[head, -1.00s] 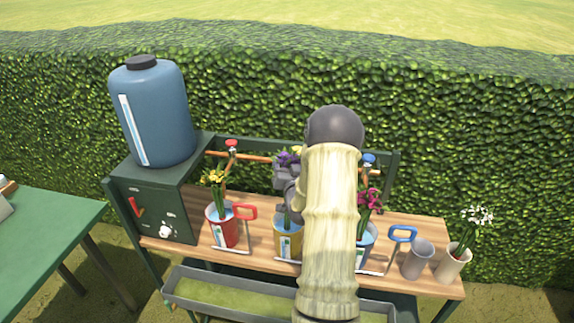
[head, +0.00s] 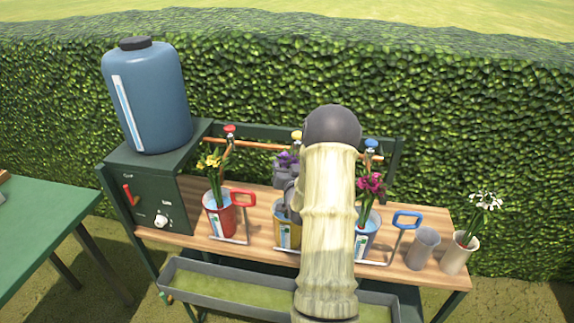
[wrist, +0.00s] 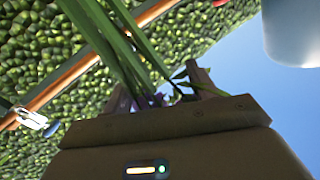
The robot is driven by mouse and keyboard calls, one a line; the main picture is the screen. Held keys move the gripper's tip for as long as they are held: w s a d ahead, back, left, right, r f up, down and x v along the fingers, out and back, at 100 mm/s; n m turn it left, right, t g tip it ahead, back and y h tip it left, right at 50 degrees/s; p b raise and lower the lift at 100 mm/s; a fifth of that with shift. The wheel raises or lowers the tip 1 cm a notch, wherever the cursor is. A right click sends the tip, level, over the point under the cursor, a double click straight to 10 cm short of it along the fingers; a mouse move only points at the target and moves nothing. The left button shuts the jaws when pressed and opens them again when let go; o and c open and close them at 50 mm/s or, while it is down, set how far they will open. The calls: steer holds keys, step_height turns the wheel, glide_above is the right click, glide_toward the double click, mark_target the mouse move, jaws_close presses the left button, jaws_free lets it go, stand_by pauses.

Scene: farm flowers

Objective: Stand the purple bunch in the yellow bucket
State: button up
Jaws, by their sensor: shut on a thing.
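The purple bunch (head: 287,159) is upright above the yellow bucket (head: 286,234) on the wooden bench. My gripper (head: 285,175) is shut on the bunch, just below its blooms. My pale arm covers the bucket's right side and part of the gripper. In the wrist view, green stems (wrist: 118,45) run from between the fingers (wrist: 185,88), with a little purple beside them. Whether the stem ends are inside the bucket's rim is hidden.
A red bucket (head: 219,220) with yellow flowers stands left, a blue bucket (head: 367,240) with magenta flowers right. Two vases, grey (head: 421,250) and cream (head: 458,256), stand further right. A rail with taps runs behind; a trough (head: 230,293) is in front.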

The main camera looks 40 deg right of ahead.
steer(key=shift+f+b, duration=0.8)
steer(key=shift+f, duration=0.2)
steer(key=o, duration=1.7)
steer(key=p+v, duration=0.1)
steer(key=v, duration=1.1)
steer(key=shift+s+r, duration=0.1)
steer(key=shift+r, duration=0.05)
